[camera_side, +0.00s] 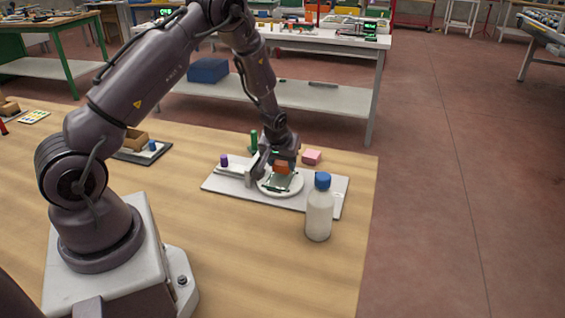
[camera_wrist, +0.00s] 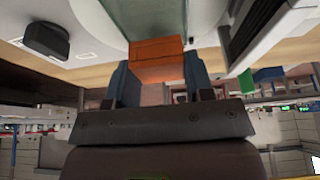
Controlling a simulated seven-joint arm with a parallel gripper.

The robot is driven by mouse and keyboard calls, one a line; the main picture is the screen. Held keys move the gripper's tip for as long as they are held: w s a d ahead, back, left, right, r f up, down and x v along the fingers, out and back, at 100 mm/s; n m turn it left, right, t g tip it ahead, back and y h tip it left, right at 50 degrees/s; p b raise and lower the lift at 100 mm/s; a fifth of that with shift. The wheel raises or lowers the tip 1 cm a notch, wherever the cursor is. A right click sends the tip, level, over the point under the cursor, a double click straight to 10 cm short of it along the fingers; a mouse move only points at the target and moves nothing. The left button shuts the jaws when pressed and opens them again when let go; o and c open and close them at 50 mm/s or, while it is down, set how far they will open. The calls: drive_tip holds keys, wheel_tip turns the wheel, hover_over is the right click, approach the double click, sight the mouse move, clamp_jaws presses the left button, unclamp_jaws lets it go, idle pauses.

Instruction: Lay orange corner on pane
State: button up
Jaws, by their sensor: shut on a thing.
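My gripper (camera_side: 280,156) is over the round white disc (camera_side: 266,188) on the grey board. In the wrist view, my gripper (camera_wrist: 155,82) is shut on the orange corner (camera_wrist: 157,62), with a blue-grey finger on each side of it. The orange corner also shows in the side view (camera_side: 282,168), just above the pane. The glass pane (camera_side: 279,182) lies on the white disc with dark green marks at its edges. In the wrist view the greenish pane (camera_wrist: 155,18) meets the orange corner's far end; I cannot tell whether they touch.
The grey board (camera_side: 325,190) carries a purple-topped piece (camera_side: 224,160) at its left and a green post (camera_side: 253,141) behind. A pink block (camera_side: 312,157) is at its back edge. A white bottle with a blue cap (camera_side: 319,212) stands at the front right.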

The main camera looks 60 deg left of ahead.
drive_tip(key=shift+f, duration=0.4)
drive_tip(key=shift+f, duration=0.1)
drive_tip(key=o, duration=0.9)
drive_tip(key=s+d+r+m+h, duration=0.1)
drive_tip(key=s+d+r, duration=0.25)
drive_tip(key=r, duration=0.45)
drive_tip(key=s+d+r+m+t, duration=0.1)
drive_tip(key=s+d+r, duration=0.1)
drive_tip(key=d+r, duration=0.45)
drive_tip(key=s+d+r+m+h, duration=0.1)
drive_tip(key=s+d+r+m, duration=0.15)
drive_tip(key=r, duration=0.75)
drive_tip(key=s+d+r+m, duration=0.2)
drive_tip(key=s+d+r, duration=0.1)
drive_tip(key=s, duration=0.4)
drive_tip(key=s+d+r+m+t+h, duration=0.1)
drive_tip(key=s+d+r+m, duration=0.1)
drive_tip(key=s+d, duration=0.3)
drive_tip(key=shift+s+r, duration=0.9)
drive_tip(key=shift+s, duration=0.1)
